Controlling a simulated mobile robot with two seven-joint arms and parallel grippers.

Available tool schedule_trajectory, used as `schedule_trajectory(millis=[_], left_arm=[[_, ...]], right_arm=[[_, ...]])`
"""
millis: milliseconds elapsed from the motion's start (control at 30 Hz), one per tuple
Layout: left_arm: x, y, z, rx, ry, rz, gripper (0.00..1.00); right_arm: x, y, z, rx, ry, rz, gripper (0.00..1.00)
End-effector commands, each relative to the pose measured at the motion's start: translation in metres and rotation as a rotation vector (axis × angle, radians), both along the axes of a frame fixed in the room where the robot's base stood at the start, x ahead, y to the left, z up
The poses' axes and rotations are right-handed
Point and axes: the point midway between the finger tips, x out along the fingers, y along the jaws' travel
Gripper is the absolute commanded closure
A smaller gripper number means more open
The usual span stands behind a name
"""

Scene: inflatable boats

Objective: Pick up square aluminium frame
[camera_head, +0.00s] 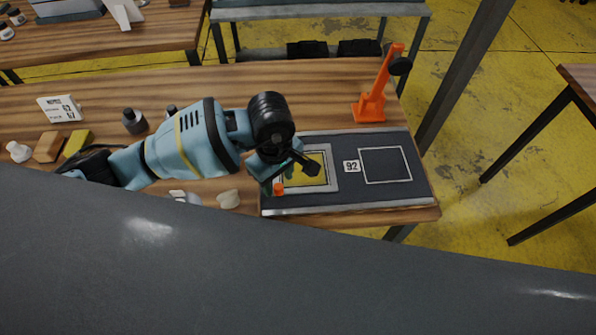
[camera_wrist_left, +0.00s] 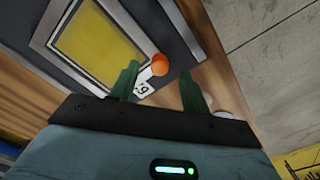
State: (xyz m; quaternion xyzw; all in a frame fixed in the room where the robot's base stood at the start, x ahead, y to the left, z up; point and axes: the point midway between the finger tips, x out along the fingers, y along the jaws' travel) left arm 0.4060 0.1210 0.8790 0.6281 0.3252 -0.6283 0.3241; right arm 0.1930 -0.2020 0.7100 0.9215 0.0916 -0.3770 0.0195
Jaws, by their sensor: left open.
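The square aluminium frame (camera_head: 333,170) lies flat around a yellow panel (camera_head: 305,178) on the left part of a dark board (camera_head: 410,190). The frame also shows in the left wrist view (camera_wrist_left: 60,70). An orange knob (camera_wrist_left: 159,64) is by one corner of the frame. My left gripper (camera_head: 281,180) is over the frame's left side in the head view and covers part of it. In the wrist view its two green fingers (camera_wrist_left: 158,88) stand apart with nothing clearly gripped between them. Whether the fingertips touch anything is hard to tell. My right gripper is out of view.
A card marked 92 (camera_head: 351,166) and an empty white square outline (camera_head: 386,165) are on the board's right. An orange stand (camera_head: 372,103) is behind it. A pale cup (camera_head: 228,199) and dark bottle (camera_head: 134,121) stand left.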

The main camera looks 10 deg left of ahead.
Motion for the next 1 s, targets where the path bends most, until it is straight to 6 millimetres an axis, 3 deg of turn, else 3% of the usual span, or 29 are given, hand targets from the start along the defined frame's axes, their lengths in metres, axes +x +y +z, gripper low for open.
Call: schedule_trajectory(millis=[200,433,800,1000], left_arm=[[0.000,0.000,-0.020,-0.001,0.000,0.000,0.53],[0.000,0.000,-0.021,-0.002,-0.001,-0.001,0.53],[0.000,0.000,-0.021,-0.002,-0.001,-0.001,1.00],[0.000,0.000,-0.020,-0.003,-0.002,-0.001,1.00]], right_arm=[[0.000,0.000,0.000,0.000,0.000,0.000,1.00],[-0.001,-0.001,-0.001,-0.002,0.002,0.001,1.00],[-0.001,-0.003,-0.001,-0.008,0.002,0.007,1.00],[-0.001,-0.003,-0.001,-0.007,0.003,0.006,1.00]])
